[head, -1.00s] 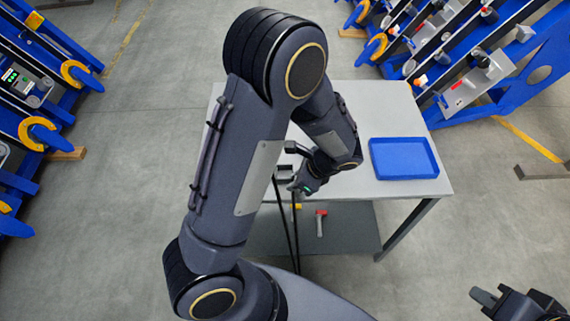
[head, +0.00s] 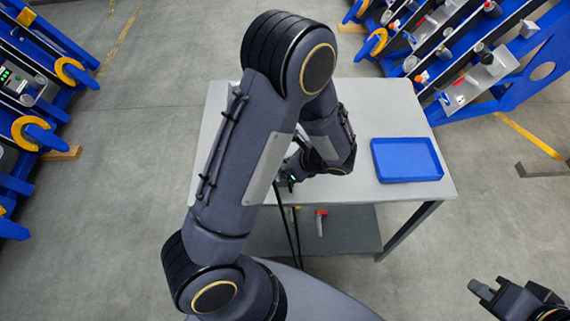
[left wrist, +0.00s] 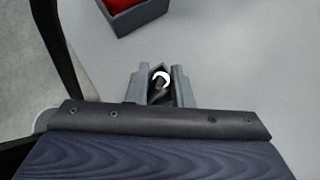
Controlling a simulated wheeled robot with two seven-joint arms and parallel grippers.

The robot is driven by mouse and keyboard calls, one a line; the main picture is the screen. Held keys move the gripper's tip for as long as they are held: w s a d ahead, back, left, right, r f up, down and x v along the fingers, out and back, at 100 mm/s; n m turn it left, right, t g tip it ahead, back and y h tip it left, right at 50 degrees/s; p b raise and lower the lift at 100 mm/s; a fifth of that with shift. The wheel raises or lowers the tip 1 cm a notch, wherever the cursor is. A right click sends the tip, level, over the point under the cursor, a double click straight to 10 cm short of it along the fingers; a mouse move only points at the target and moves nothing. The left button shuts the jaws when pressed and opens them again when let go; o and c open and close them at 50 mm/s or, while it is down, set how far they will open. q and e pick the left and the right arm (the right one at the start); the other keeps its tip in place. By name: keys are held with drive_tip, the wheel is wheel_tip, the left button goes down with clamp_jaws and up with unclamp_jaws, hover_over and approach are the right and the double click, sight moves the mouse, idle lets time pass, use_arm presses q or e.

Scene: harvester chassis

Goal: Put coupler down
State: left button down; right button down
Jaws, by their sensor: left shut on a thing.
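The coupler (left wrist: 161,77) shows in the left wrist view as a small part with a white ring and a dark middle. It sits between the fingertips of my left gripper (left wrist: 160,88), which is shut on it. The pale grey table top (left wrist: 235,60) lies below; I cannot tell whether the coupler touches it. In the head view my own left arm hides the coupler and most of this gripper. My right gripper (head: 492,290) is at the lower right of the head view, away from the table, and its jaw opening is unclear.
A blue tray (head: 407,160) lies on the table's right side. A grey box with red contents (left wrist: 135,16) is near the left gripper. A red-handled item (head: 320,222) lies on the lower shelf. Blue racks (head: 485,80) stand beyond the table.

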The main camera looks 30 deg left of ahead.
use_arm(q)
drive_tip(key=shift+s+f, duration=0.1)
drive_tip(key=shift+f, duration=0.25)
drive_tip(key=c, duration=1.3)
unclamp_jaws()
drive_tip(key=w+v, duration=0.1)
drive_tip(key=v, duration=1.1)
drive_tip(key=shift+s+a+r+n+t+h, duration=0.8)
drive_tip(key=shift+s+r+n+h, duration=1.15)
drive_tip(key=shift+s+n, duration=1.2)
drive_tip(key=shift+s+a+r+n+t+h, duration=0.75)
drive_tip(key=shift+s+r+n+h, duration=1.35)
drive_tip(key=shift+n, duration=1.7)
drive_tip(key=shift+s+a+r+n+t+h, duration=0.75)
drive_tip(key=shift+s+r+n+h, duration=1.05)
drive_tip(key=shift+s+n, duration=1.6)
drive_tip(key=shift+d+f+h, duration=0.2)
drive_tip(key=shift+f+h, duration=0.15)
